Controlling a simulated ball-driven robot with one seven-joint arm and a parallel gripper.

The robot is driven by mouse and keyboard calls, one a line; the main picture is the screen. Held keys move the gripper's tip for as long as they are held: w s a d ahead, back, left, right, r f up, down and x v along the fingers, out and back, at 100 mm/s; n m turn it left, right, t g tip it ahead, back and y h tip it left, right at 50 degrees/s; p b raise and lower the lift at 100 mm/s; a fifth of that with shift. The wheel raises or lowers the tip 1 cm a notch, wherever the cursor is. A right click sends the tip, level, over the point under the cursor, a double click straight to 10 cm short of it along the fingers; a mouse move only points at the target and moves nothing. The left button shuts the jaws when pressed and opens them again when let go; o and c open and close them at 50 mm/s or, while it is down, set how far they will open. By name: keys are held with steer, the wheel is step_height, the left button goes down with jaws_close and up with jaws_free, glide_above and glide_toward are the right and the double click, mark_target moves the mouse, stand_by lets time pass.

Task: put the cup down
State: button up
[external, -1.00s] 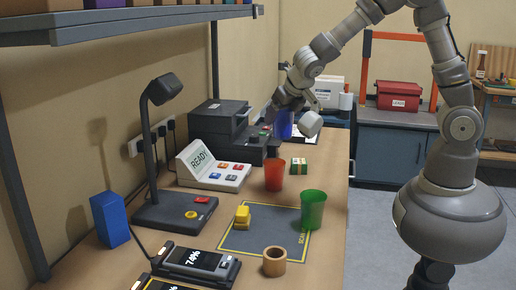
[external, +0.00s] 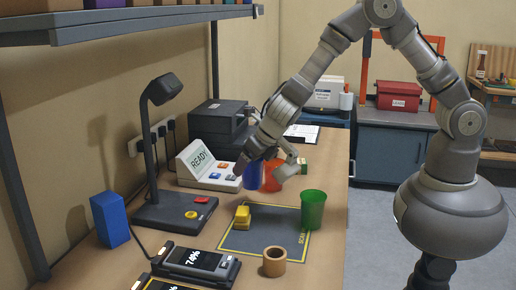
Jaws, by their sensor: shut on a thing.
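My gripper (external: 251,160) is shut on a blue cup (external: 253,177), which looks upright. It is just left of a red cup (external: 272,183), and the two overlap in this view. I cannot tell whether the blue cup touches the table or hangs slightly above it. The red cup stands on the table, its top partly hidden by my wrist. A green cup (external: 313,208) stands upright at the right edge of the dark mat (external: 262,241).
A yellow block (external: 243,216) sits on the mat. A brown ring-like holder (external: 274,262) stands in front. A READY console (external: 207,168) and a lamp-like scanner (external: 150,150) are at left. A blue box (external: 110,219) stands far left.

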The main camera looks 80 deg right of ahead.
mark_target(250, 182)
step_height(250, 182, down, 6)
steer(key=b, duration=0.2)
steer(key=shift+b, duration=0.4)
steer(key=o, duration=1)
steer(key=shift+f, duration=0.1)
